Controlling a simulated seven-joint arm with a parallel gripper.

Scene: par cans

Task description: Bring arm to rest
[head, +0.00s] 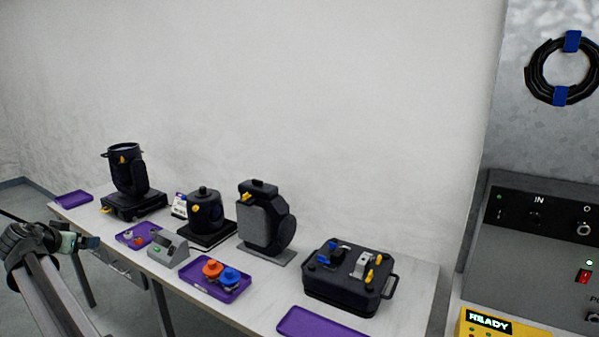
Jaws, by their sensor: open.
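My gripper (90,242) is at the lower left, at the end of my arm, in front of the table's near edge. Its jaws are open, small and dark in this view, and I see nothing between them. The long table (413,285) runs from the left back to the right front along the wall. Part of my arm runs off the bottom edge of the picture.
On the table stand several black lamp housings (130,172), a black case (345,290), a grey box (168,249) and purple trays (312,323). One tray holds orange and blue parts. At right is a grey panel (530,250) with a yellow READY box (478,326).

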